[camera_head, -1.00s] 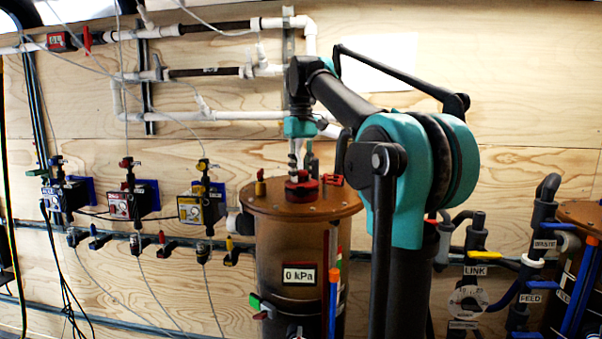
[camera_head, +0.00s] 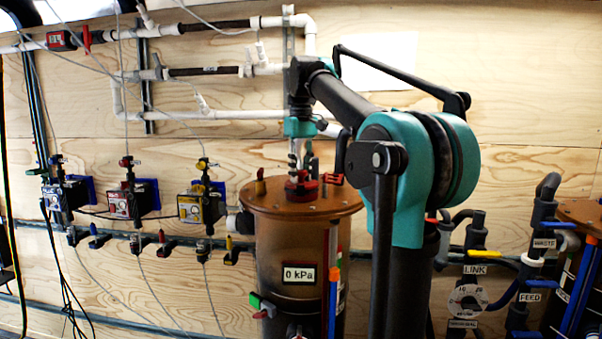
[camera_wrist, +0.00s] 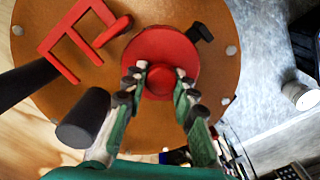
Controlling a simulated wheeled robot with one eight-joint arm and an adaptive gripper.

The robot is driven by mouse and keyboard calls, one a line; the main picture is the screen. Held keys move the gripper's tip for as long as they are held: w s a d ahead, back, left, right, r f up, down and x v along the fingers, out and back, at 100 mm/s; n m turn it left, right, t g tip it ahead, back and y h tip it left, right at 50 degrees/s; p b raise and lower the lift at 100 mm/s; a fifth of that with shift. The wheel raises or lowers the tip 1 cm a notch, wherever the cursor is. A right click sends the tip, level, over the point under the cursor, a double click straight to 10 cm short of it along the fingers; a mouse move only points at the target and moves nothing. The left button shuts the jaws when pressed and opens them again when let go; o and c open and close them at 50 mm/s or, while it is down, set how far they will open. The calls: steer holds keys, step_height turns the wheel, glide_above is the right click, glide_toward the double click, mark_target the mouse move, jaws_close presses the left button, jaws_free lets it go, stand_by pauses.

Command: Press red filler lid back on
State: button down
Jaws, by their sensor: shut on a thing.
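The red filler lid (camera_wrist: 165,48) is a round disc with a raised knob, over the brown top of the tank (camera_wrist: 247,60) in the wrist view. In the head view the lid (camera_head: 301,184) sits at the middle of the tank top (camera_head: 262,200), and it looks level. My gripper (camera_wrist: 160,78) points down and is shut on the lid's knob, one finger on each side. It also shows in the head view (camera_head: 299,168), right above the lid. Whether the lid is fully seated on its opening cannot be told.
A red bracket-shaped handle (camera_wrist: 75,42) stands on the tank top beside the lid. A black clamp (camera_wrist: 201,32) is at the lid's edge. White pipes (camera_head: 215,115) run along the wall behind my arm.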

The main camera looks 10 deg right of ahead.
stand_by(0.3)
steer(key=c, duration=1.1)
jaws_free()
steer(key=shift+c, duration=0.2)
steer(key=shift+o, duration=0.6)
steer(key=o, duration=0.4)
steer(key=shift+r, duration=0.1)
steer(key=shift+r, duration=3.4)
steer(key=shift+c, duration=0.4)
jaws_close()
